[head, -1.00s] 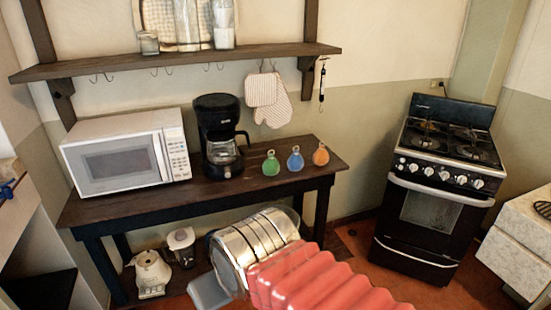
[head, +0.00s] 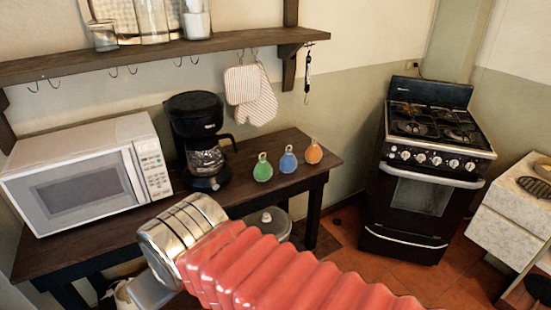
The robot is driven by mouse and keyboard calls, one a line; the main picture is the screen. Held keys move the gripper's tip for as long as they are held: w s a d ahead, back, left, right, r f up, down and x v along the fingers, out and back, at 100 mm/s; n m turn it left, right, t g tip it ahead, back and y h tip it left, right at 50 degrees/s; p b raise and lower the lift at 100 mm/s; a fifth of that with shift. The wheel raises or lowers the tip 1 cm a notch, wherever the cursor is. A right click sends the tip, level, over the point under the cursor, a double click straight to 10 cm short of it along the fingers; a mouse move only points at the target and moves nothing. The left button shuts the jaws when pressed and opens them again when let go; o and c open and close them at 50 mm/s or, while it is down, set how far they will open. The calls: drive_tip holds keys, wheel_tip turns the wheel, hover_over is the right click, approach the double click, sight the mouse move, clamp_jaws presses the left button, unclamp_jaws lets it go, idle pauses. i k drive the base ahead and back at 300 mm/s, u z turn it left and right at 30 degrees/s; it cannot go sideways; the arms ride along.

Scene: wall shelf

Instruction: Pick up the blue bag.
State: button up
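The blue bag (head: 288,161) is a small rounded pouch with a narrow tied top. It stands upright on the dark wooden table, near its right end, in the head view. A green bag (head: 263,169) stands just left of it and an orange bag (head: 313,153) just right of it, with small gaps between. My arm, with a red ribbed sleeve and a metal joint, reaches in from the lower right, in front of the table. A grey part shows below the metal joint. No gripper fingers show, and nothing touches the blue bag.
A black coffee maker (head: 203,140) stands left of the bags, with a white microwave (head: 85,175) further left. A wall shelf (head: 160,58) with hooks hangs above, and oven mitts (head: 250,95) hang behind the bags. A black stove (head: 425,170) stands right, across open floor.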

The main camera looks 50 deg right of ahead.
sight(288, 163)
drive_tip(key=z, duration=0.25)
drive_tip(key=i, duration=0.75)
drive_tip(key=z, duration=0.75)
drive_tip(key=i, duration=0.65)
drive_tip(key=z, duration=0.35)
